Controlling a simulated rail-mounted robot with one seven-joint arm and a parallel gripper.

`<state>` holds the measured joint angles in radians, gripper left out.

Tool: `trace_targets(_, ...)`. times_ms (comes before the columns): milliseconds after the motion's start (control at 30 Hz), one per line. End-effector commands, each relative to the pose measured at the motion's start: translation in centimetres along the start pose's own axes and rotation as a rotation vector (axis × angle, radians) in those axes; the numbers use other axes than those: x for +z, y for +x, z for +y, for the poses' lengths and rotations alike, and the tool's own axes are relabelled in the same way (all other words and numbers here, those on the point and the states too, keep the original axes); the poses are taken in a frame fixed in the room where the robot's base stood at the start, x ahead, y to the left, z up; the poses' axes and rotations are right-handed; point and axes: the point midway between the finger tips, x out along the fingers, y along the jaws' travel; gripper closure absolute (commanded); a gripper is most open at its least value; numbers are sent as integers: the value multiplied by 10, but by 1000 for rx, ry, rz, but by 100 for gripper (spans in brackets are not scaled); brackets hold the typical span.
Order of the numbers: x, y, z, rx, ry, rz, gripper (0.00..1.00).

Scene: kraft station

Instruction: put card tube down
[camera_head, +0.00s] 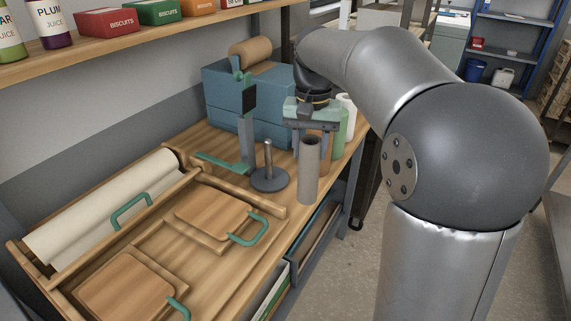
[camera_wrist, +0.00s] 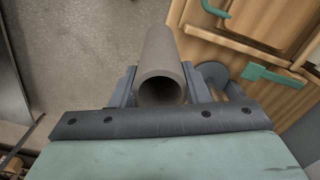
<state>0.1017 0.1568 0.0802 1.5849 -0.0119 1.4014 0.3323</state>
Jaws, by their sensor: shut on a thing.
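The card tube (camera_head: 309,172) is a grey-brown hollow cylinder, held upright near the front edge of the wooden bench. It also shows in the wrist view (camera_wrist: 160,61), where I look down onto its open end. My gripper (camera_head: 312,140) is shut on the tube near its upper end; its fingers show on both sides of the tube in the wrist view (camera_wrist: 161,88). Whether the tube's lower end touches the bench cannot be told. A dark round base with an upright peg (camera_head: 268,172) stands just left of the tube.
A green bottle (camera_head: 340,131) and a white one (camera_head: 347,105) stand behind my gripper. A blue box (camera_head: 225,95) with a brown roll (camera_head: 250,52) is behind. A paper roll (camera_head: 105,205) and handled wooden boards (camera_head: 212,216) fill the left. The floor lies beyond the bench edge.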

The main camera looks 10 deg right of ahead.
Motion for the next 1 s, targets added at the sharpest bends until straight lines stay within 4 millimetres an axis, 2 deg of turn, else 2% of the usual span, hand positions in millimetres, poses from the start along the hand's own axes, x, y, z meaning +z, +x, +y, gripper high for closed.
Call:
trace_targets(33,-10,4,-10,1,-3,-4,71)
trace_targets(100,-18,20,-18,2,-2,-6,71)
trace_targets(300,-36,48,-34,1,-1,-1,71)
trace_targets(533,-46,65,-43,1,-2,-1,71)
trace_targets(700,-46,90,-43,1,-1,-1,71)
trace_targets(1000,-46,96,-43,0,-1,1,71)
